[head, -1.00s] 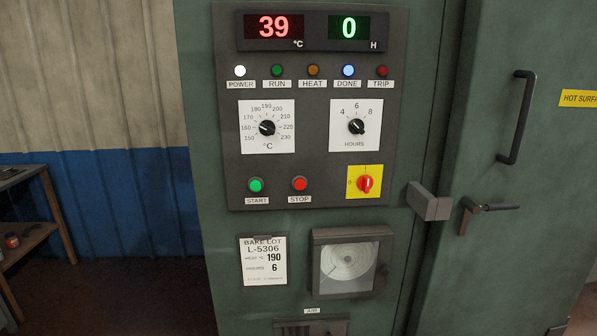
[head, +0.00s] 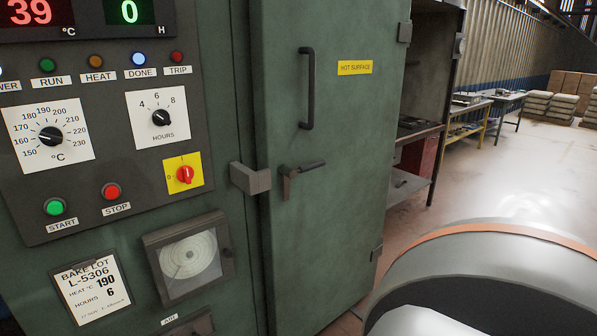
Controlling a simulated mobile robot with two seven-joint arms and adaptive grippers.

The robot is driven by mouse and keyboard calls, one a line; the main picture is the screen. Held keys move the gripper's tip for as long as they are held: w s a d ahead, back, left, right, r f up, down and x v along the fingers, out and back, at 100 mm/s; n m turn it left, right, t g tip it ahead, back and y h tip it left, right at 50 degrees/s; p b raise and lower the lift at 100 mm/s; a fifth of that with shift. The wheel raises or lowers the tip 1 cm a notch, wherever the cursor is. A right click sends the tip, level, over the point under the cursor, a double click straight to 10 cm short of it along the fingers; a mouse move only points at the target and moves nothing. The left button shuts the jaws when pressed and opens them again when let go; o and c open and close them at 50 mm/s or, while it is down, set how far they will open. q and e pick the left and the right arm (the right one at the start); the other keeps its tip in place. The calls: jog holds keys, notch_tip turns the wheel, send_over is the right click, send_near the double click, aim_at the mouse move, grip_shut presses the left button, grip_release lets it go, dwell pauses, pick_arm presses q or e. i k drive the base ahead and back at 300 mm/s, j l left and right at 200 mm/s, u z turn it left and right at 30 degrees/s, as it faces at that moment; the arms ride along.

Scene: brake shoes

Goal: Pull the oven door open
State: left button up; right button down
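The green oven door (head: 340,200) stands to the right of the control panel and looks closed, though its seam is hard to judge. A dark vertical pull handle (head: 307,88) is on its upper left part. Below it is a latch lever (head: 303,168), lying near level and pointing right. A grey block (head: 250,178) sits at the door's left edge beside the lever. A yellow "HOT SURFACE" label (head: 355,68) is on the door. Neither of my grippers shows. Part of my own arm fills the lower right corner.
The control panel (head: 80,110) reads 39 °C and 0 H, with the DONE lamp (head: 138,59) lit blue. A chart recorder (head: 188,256) and a bake lot card (head: 92,290) are below. Right of the oven are a red cabinet (head: 418,165), workbenches and open floor (head: 520,160).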

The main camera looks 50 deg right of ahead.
aim_at(327, 76)
jog(key=z, duration=1.95)
